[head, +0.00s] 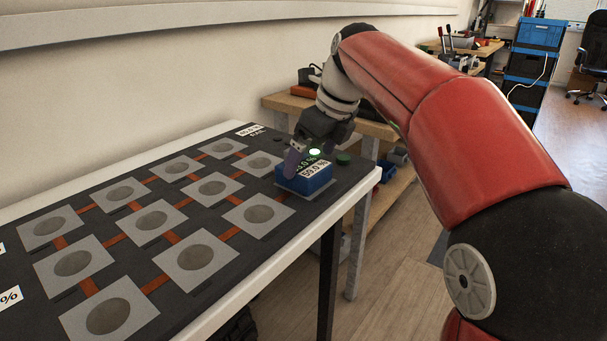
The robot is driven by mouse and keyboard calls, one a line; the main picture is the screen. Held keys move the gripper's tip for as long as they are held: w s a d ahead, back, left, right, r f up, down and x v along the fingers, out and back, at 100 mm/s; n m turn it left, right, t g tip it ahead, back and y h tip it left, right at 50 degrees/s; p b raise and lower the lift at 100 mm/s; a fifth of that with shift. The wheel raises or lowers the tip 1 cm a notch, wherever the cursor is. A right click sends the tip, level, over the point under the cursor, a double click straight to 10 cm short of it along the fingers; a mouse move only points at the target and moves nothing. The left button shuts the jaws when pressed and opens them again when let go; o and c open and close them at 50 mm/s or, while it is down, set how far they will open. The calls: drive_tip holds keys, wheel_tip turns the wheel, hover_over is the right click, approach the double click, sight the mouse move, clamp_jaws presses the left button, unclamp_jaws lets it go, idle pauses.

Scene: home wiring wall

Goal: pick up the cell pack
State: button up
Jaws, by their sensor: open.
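The cell pack (303,179) is a blue box with white labels reading a percentage. It sits at the right end of the dark board (225,255), on a light square plate. My gripper (301,158) is at the pack's upper back side, pointing down, with its jaws open. One purplish finger shows at the pack's left; the other finger is hidden. I cannot tell whether the fingers touch the pack. A lit green light (314,152) shows just behind the pack.
Several grey plates with round discs, joined by orange strips, cover the board to the left. A dark green round button (343,159) is right of the pack. A wooden workbench (290,103) stands behind. The wall runs along the left.

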sight(308, 166)
drive_tip(key=x, duration=0.3)
drive_tip(key=shift+a+f, duration=0.1)
drive_tip(key=shift+f, duration=0.3)
drive_tip(key=shift+r, duration=0.1)
drive_tip(key=c, duration=1.3)
